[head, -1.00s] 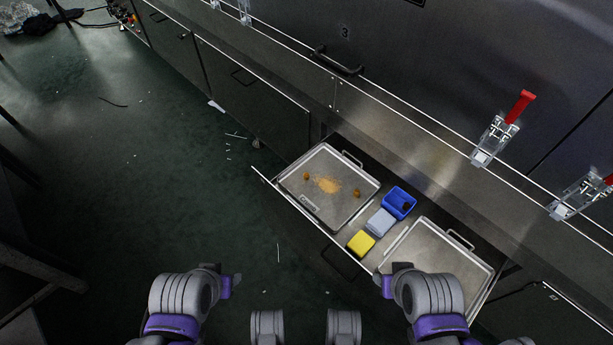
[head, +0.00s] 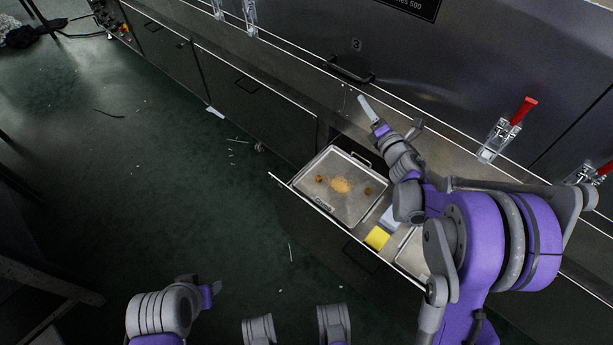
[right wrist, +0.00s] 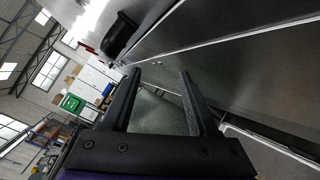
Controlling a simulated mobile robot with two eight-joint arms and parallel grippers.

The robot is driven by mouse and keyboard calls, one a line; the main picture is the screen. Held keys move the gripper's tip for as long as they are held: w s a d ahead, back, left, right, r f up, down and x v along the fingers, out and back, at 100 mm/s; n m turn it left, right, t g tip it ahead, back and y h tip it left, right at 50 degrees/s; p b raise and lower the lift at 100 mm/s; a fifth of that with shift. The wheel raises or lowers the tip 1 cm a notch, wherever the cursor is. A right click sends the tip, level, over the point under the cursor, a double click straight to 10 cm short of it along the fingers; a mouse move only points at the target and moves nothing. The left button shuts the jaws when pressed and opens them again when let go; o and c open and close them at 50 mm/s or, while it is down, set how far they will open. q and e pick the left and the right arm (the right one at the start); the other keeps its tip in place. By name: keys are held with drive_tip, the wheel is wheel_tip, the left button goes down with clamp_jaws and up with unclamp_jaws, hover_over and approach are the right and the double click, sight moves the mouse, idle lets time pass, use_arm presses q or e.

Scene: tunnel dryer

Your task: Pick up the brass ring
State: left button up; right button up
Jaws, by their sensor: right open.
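No brass ring can be made out for certain. Two small brownish pieces lie on the left metal tray (head: 336,209) in the open drawer, a left one (head: 318,178) and a right one (head: 368,190). They are too small to tell whether either is a ring. My right gripper (head: 391,117) is raised above the counter edge, behind and right of that tray. In the right wrist view its two dark fingers (right wrist: 162,88) are apart with nothing between them. My left gripper (head: 202,284) is low at the bottom left, away from the drawer; its jaw opening is unclear.
A tan powder patch (head: 341,185) lies on the tray. A yellow block (head: 377,238) and a pale blue-grey one (head: 390,217) sit right of it. My right arm covers much of the drawer's right part. Floor at left is largely clear.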

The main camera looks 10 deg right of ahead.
wheel_tip(320, 180, down, 4)
drive_tip(key=a+n+g+y, duration=0.1)
drive_tip(key=n+y, duration=0.3)
drive_tip(key=n, duration=0.2)
drive_tip(key=n+g+y+p, duration=0.3)
drive_tip(key=n+g+y, duration=0.2)
drive_tip(key=n+g, duration=0.65)
approach(326, 182)
drive_tip(key=a+n+t, duration=0.3)
drive_tip(key=shift+a+f, duration=0.3)
drive_tip(key=x, duration=0.6)
drive_tip(key=shift+w+a+r+b, duration=0.1)
drive_tip(key=shift+w+b, duration=0.05)
drive_tip(key=shift+b, duration=0.25)
use_arm(q)
drive_tip(key=r, duration=0.1)
drive_tip(key=a+r, duration=0.1)
drive_tip(key=r, duration=0.1)
drive_tip(key=shift+s+a+r, duration=0.15)
drive_tip(key=shift+s+a, duration=0.1)
use_arm(e)
clamp_jaws()
